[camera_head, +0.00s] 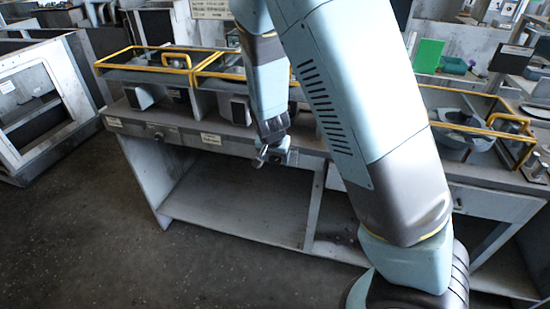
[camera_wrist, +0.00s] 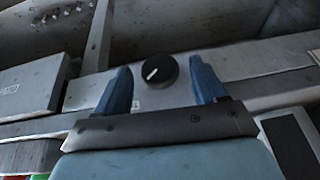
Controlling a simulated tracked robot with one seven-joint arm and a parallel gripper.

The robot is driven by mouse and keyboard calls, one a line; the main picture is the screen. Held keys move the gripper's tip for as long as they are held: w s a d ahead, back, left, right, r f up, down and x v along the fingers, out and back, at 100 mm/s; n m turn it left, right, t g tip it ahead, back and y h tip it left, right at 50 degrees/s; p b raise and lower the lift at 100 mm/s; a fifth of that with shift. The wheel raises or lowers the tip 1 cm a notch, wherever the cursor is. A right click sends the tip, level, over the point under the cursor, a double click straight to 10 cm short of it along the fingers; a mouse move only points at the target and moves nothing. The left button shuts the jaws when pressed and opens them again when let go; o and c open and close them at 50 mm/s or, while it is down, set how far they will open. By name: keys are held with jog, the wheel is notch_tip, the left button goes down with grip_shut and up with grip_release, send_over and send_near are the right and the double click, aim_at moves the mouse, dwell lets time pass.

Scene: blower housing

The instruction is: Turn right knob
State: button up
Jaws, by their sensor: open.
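A round black knob (camera_wrist: 160,70) with a white pointer line sits on a grey panel in the wrist view. My gripper (camera_wrist: 161,66) is open, with one blue finger to the left and one to the right of the knob. Gaps show between the knob and both fingers, and the jaws are empty. In the head view my gripper (camera_head: 272,153) is at the front edge of the bench, and the knob in front of it cannot be made out there. Another small dark knob (camera_head: 158,136) shows farther left on the bench front.
The long grey bench (camera_head: 165,180) has open shelf space below. Yellow-railed trays (camera_head: 140,66) stand on top, and another yellow-railed bay (camera_head: 470,128) is at the right. A grey frame (camera_head: 40,100) stands at the left. The floor (camera_head: 150,265) in front is clear.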

jog(key=shift+w+f, duration=0.2)
jog(key=shift+f, duration=0.3)
jog(key=c, duration=1.1)
